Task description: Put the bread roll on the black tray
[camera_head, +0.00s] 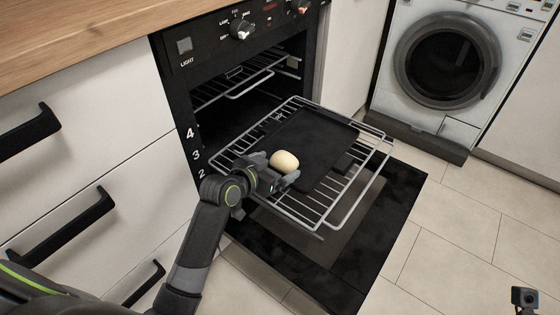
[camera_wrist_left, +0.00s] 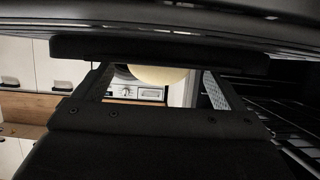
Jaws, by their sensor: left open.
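The bread roll (camera_head: 284,161) is pale and rounded, at the near left edge of the black tray (camera_head: 315,145). The tray is flat and lies on the pulled-out oven rack. My left gripper (camera_head: 278,173) is open, with its fingers at the near side of the roll; the lower part of the roll is hidden by them. In the left wrist view the roll (camera_wrist_left: 158,75) shows beyond the opening of the fingers, partly covered by a dark edge. I cannot tell whether the roll touches the tray.
The wire rack (camera_head: 345,205) juts out of the oven above the open black oven door (camera_head: 385,215). White drawers with black handles (camera_head: 85,215) stand at the left. A washing machine (camera_head: 447,60) stands at the back right.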

